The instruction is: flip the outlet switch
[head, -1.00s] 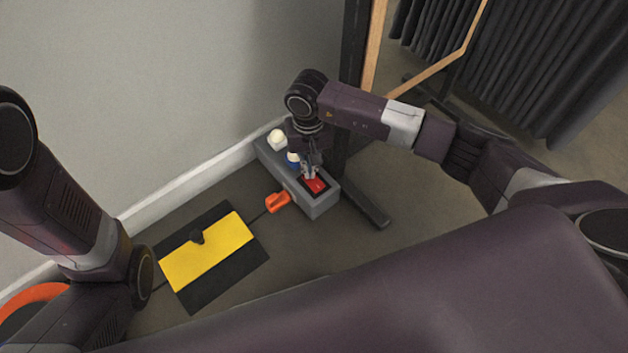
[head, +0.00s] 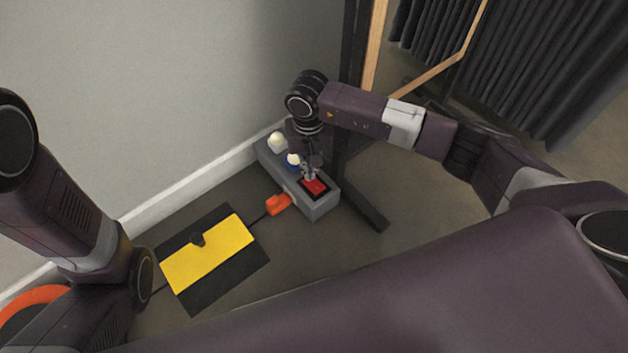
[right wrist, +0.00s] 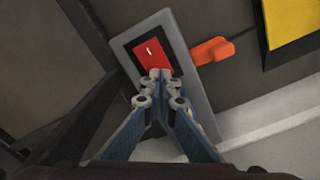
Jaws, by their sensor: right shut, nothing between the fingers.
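The outlet box (head: 322,207) is a grey block on the floor by the wall. Its red rocker switch (head: 315,186) sits in a black frame at the near end; the switch also shows in the right wrist view (right wrist: 151,54), with a white mark on it. My right gripper (head: 309,174) is shut and empty, pointing down over the switch. In the right wrist view its fingertips (right wrist: 161,75) are at the switch's lower edge; I cannot tell whether they touch it. My left arm is at the left edge, its gripper out of view.
An orange plug (head: 278,203) sticks out from the box's side. White and blue round pieces (head: 293,160) sit farther along the box. A yellow and black mat (head: 208,255) lies to the left. A dark stand foot (head: 366,208) is close on the right.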

